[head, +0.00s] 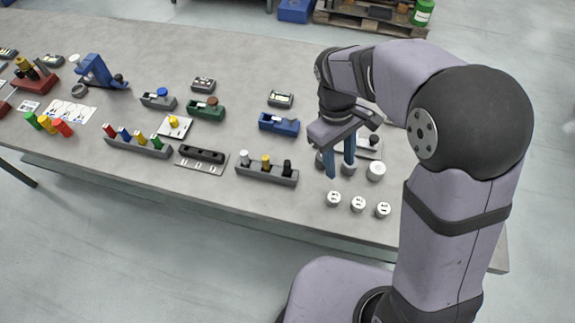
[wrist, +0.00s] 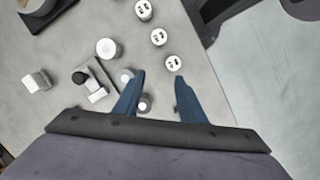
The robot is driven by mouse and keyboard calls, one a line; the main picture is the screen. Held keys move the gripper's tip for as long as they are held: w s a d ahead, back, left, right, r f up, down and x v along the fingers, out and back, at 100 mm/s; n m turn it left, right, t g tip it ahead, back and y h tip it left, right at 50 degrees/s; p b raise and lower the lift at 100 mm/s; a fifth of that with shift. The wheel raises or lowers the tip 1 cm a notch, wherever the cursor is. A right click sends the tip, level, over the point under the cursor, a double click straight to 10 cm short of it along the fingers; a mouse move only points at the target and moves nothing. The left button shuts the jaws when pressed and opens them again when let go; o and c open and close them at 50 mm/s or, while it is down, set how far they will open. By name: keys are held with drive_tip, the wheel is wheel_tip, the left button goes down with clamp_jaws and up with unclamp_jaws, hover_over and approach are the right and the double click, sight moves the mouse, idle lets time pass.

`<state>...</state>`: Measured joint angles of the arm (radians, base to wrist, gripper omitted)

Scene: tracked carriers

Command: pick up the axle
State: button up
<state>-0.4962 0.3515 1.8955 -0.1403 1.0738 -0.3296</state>
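I cannot tell for sure which thing is the axle. My gripper (head: 341,169) has two blue fingers pointing down, apart, over the right part of the table. In the wrist view my gripper (wrist: 159,77) is open and nothing shows clasped between the fingertips. Small pale cylinders (wrist: 145,105) stand close to the left finger, partly hidden by it. A larger white cylinder (head: 376,171) stands right of the fingers. Three white round pieces (head: 358,204) with dark marks on top stand in a row nearer the table's front edge.
A grey fixture with a black knob (wrist: 79,77) stands beside the fingers. Left are a grey rack with pegs (head: 268,175), a blue block holder (head: 279,124) and a green one (head: 206,108). The table (head: 240,60) is clear at the back.

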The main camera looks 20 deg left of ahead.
sight(287, 163)
drive_tip(key=a+n+t+h+p, duration=0.15)
drive_tip(key=a+n, duration=0.65)
drive_tip(key=a, duration=0.8)
drive_tip(key=shift+g+h, duration=0.25)
drive_tip(key=shift+h, duration=0.2)
drive_tip(key=shift+d+r+p+x, duration=0.1)
drive_tip(key=shift+d+p+x, duration=0.05)
drive_tip(key=shift+p+x, duration=0.65)
drive_tip(key=shift+d+r+p+x, duration=0.15)
drive_tip(key=shift+p+x, duration=0.3)
drive_tip(key=shift+x, duration=0.65)
drive_tip(key=shift+d+f+p+x, duration=0.15)
drive_tip(key=shift+p+x, duration=0.5)
drive_tip(key=shift+x, duration=0.35)
drive_tip(key=shift+s+d+f, duration=0.15)
drive_tip(key=shift+f, duration=0.4)
clamp_jaws()
